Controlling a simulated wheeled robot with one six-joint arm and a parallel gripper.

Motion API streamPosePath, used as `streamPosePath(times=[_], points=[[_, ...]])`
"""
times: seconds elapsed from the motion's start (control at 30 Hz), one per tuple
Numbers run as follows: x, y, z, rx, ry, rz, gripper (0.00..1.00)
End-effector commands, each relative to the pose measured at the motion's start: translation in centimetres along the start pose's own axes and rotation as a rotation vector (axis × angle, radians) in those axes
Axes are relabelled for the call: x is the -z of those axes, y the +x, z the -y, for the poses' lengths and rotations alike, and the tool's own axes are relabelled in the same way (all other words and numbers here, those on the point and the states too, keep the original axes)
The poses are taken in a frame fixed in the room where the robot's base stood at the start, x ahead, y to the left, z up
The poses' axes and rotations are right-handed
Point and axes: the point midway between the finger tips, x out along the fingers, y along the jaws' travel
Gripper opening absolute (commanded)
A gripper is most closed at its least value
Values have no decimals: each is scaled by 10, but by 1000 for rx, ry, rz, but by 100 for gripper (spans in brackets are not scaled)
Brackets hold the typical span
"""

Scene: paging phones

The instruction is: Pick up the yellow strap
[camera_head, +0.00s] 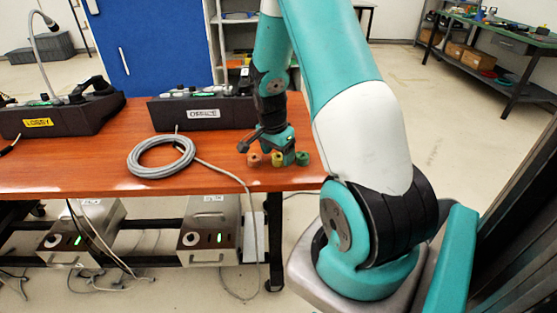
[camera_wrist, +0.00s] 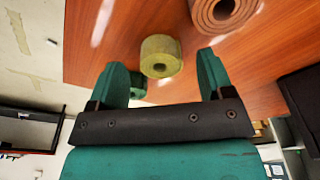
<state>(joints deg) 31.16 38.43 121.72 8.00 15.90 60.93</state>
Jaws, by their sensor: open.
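The yellow strap (camera_wrist: 160,56) is a rolled coil on the wooden table. In the wrist view it lies just ahead of the gap between my fingers, and in the head view it shows as a small yellow roll (camera_head: 278,159). My gripper (camera_wrist: 164,68) is open and empty, its two green fingers apart on either side of the strap's line. In the head view my gripper (camera_head: 277,150) is low over the table's right end, partly covering the rolls. I cannot tell the exact gap to the strap.
An orange-brown roll (camera_wrist: 222,14) lies to one side of the yellow strap and a green roll (camera_wrist: 138,86) to the other, partly behind a finger. A grey cable coil (camera_head: 160,156) and two dark paging phones, LOBBY (camera_head: 40,121) and OFFICE (camera_head: 203,113), share the table (camera_head: 95,180).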

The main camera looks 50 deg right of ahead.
Motion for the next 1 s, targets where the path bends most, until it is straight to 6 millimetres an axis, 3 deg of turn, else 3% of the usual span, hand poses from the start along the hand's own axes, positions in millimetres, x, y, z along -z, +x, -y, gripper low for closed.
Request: streamPosePath(times=[0.1,0.37,0.6,1.0], points=[[0,13,0,0,0,0,74],[0,15,1,2,-1,-1,74],[0,15,1,2,-1,0,22],[1,9,1,3,0,-1,21]])
